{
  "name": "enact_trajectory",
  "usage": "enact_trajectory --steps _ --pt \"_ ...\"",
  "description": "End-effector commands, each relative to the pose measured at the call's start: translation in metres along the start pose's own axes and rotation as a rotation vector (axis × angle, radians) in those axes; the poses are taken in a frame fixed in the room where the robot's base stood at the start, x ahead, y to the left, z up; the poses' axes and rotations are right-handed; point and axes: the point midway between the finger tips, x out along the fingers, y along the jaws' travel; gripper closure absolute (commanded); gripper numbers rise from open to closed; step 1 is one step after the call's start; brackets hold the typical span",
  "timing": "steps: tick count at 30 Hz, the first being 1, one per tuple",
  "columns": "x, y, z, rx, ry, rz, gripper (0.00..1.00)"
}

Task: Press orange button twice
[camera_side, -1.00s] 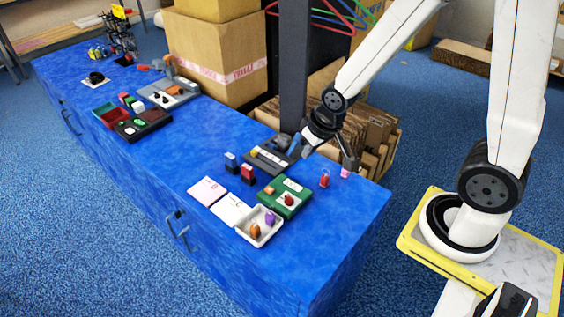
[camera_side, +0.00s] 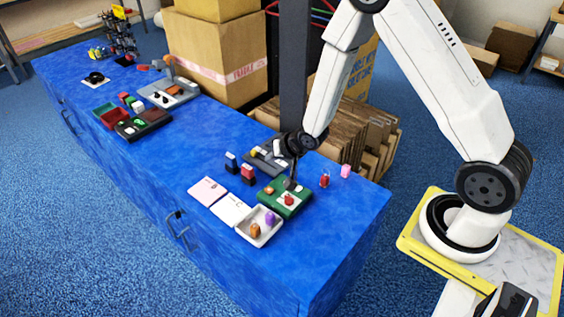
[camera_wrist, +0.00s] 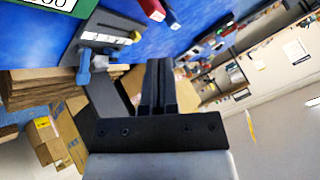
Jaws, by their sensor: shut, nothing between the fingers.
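A small orange button (camera_side: 269,190) sits on the left part of a green box (camera_side: 272,201), beside a red button (camera_side: 289,200). My gripper (camera_side: 291,184) is shut and empty, pointing down over the back right part of the green box. Its fingers cover the box's white label in the side view. I cannot tell whether the tips touch the box. In the wrist view my gripper (camera_wrist: 160,66) shows two dark fingers together. A corner of the green box (camera_wrist: 30,45) with a white label shows at upper left there; the orange button is out of that view.
A dark plate with a blue lever (camera_wrist: 84,68) lies behind the green box. Red (camera_side: 248,174) and blue (camera_side: 231,162) blocks stand to its left. A white tray (camera_side: 245,235) with small pieces lies in front.

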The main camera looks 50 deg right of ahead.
Motion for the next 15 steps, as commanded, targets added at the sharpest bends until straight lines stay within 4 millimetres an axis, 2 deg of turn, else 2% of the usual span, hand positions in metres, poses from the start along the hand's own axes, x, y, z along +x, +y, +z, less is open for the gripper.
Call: enact_trajectory --steps 6,15 --pt "0.019 0.004 0.004 0.069 0.026 -0.045 1.00" --pt "0.024 0.005 0.004 0.090 0.036 -0.061 1.00"
